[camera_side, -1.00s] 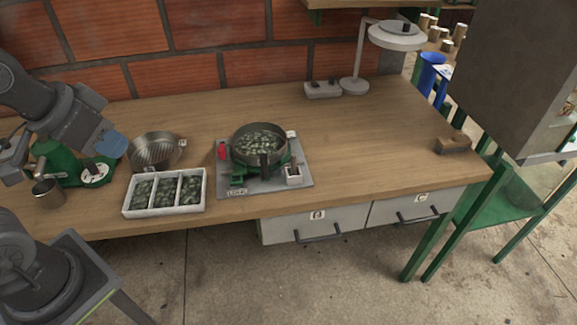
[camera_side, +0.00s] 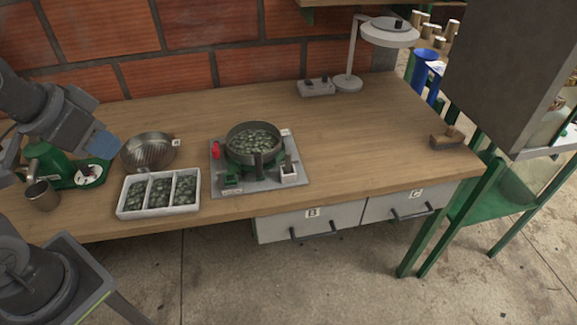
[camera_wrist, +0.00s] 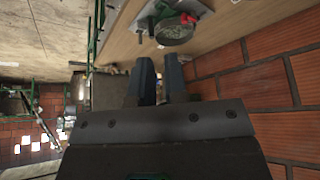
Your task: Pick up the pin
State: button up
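I cannot make out a thing that is surely the pin. A small red part (camera_side: 215,151) sits at the left edge of a grey plate (camera_side: 301,184), beside a pan of green beans (camera_side: 254,139); red also shows by the pan in the wrist view (camera_wrist: 187,12). A small white holder (camera_side: 289,176) with a dark upright piece stands at the plate's right. My gripper (camera_wrist: 160,72) shows two blue-grey fingers apart with nothing between them. In the side view my gripper (camera_side: 104,143) is above the table's left end, left of the plate and not touching it.
A three-part white tray of beans (camera_side: 158,212), a ribbed metal pan (camera_side: 148,152), a green device (camera_side: 50,160) and a metal cup (camera_side: 42,195) crowd the left. A lamp (camera_side: 389,32) stands at the back.

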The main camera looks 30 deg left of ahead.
jog(key=shift+o, duration=0.4)
jog(key=o, duration=0.6)
jog(key=shift+c, duration=0.2)
jog(key=w+d+r+m+g, duration=0.1)
jog(key=w+r+m, duration=0.15)
jog(key=w, duration=0.35)
jog(key=w+d+r+m+g, duration=0.1)
jog(key=w+m, duration=0.2)
jog(key=w, duration=0.3)
jog(key=m+g, duration=0.4)
jog(key=m, duration=0.8)
send_over(288, 153)
notch_tip(288, 153, down, 14)
jog(key=f, duration=0.1)
jog(key=shift+m, duration=0.25)
notch_tip(288, 153, down, 8)
jog(key=shift+f, duration=2.9)
